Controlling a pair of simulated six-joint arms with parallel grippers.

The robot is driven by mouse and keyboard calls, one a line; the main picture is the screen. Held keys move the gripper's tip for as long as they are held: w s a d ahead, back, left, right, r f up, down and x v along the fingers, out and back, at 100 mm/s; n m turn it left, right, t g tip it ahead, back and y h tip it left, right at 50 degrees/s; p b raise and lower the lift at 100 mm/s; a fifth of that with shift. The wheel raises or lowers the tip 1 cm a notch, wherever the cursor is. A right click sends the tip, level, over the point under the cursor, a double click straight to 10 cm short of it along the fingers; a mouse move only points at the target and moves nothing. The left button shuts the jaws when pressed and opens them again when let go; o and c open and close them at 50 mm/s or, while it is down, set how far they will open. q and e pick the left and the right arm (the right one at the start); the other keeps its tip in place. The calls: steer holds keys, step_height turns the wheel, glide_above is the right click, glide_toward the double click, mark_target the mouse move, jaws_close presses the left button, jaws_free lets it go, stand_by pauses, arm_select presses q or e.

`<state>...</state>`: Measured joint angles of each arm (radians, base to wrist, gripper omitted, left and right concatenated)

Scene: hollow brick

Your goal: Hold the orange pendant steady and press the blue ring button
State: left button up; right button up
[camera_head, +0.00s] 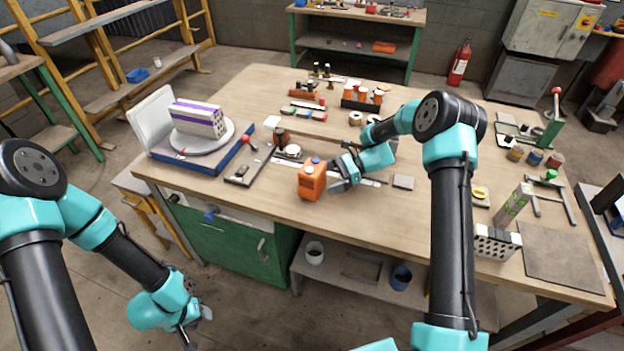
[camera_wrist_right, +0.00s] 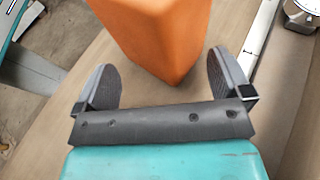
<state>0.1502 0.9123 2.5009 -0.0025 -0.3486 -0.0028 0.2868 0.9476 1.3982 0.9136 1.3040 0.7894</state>
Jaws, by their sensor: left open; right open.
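The orange pendant (camera_head: 312,182) stands upright on the wooden table near its front edge, with a blue button (camera_head: 316,160) on its top. My right gripper (camera_head: 338,183) is open, just to the right of the pendant. In the right wrist view the pendant (camera_wrist_right: 155,35) is in front of the two spread fingers (camera_wrist_right: 160,80), its near corner reaching toward the space between them. My left gripper (camera_head: 192,335) is open and empty, low in front of the table, far from the pendant. The button is out of sight in the wrist view.
A turntable (camera_head: 202,142) with a purple-striped hollow brick (camera_head: 198,118) stands at the left. A small panel with a red-knobbed lever (camera_head: 249,143) lies left of the pendant. Orange-topped items (camera_head: 362,96) stand behind. A perforated block (camera_head: 496,242) is at the right front edge.

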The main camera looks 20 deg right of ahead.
steer(key=shift+x, duration=2.5)
jaws_close()
